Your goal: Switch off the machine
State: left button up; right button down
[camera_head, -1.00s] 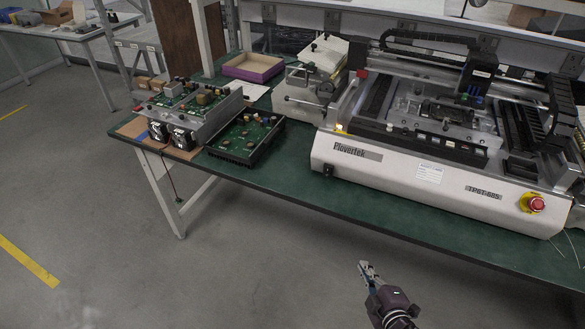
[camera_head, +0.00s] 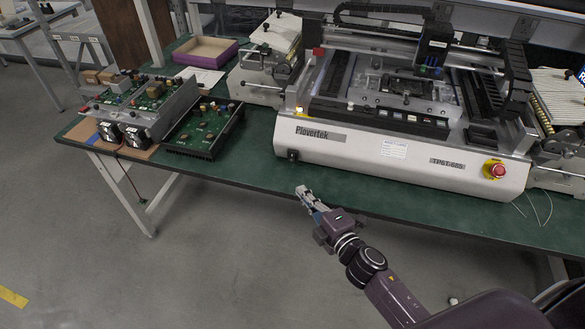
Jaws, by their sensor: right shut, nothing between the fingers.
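The machine (camera_head: 400,158) is a long white and black unit labelled Plovertek, standing on the green bench. A small black switch (camera_head: 293,155) sits low on the left end of its front face, with a small lit yellow lamp above it. A red round button on a yellow base (camera_head: 495,170) is at the right end of the front. My right gripper (camera_head: 303,194) is shut and empty. In the picture it shows just below the black switch, by the bench's front edge. It appears apart from the machine. My left gripper is not in view.
The green bench (camera_head: 245,173) has a front edge close to my right gripper. Circuit boards with fans (camera_head: 128,125) and a black open board tray (camera_head: 205,135) stand at the left. A purple box (camera_head: 205,50) lies behind them. Thin wires hang at the right edge. The floor in front is clear.

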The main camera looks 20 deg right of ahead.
aim_at(294, 176)
jog(key=x, duration=0.8)
jog(key=shift+w+r, duration=0.1)
jog(key=shift+w+d+f, duration=0.1)
jog(key=shift+w+d, duration=0.15)
jog(key=shift+w, duration=0.25)
jog(key=shift+w+d+f, duration=0.15)
jog(key=shift+w+d, duration=0.1)
jog(key=shift+w, duration=0.25)
jog(key=shift+w+d+f, duration=0.2)
jog(key=shift+w+d, duration=0.35)
jog(key=shift+w, duration=0.15)
jog(key=shift+w+d+f, duration=0.15)
jog(key=shift+w+f, duration=0.05)
jog(key=shift+f, duration=0.05)
jog(key=shift+r, duration=0.1)
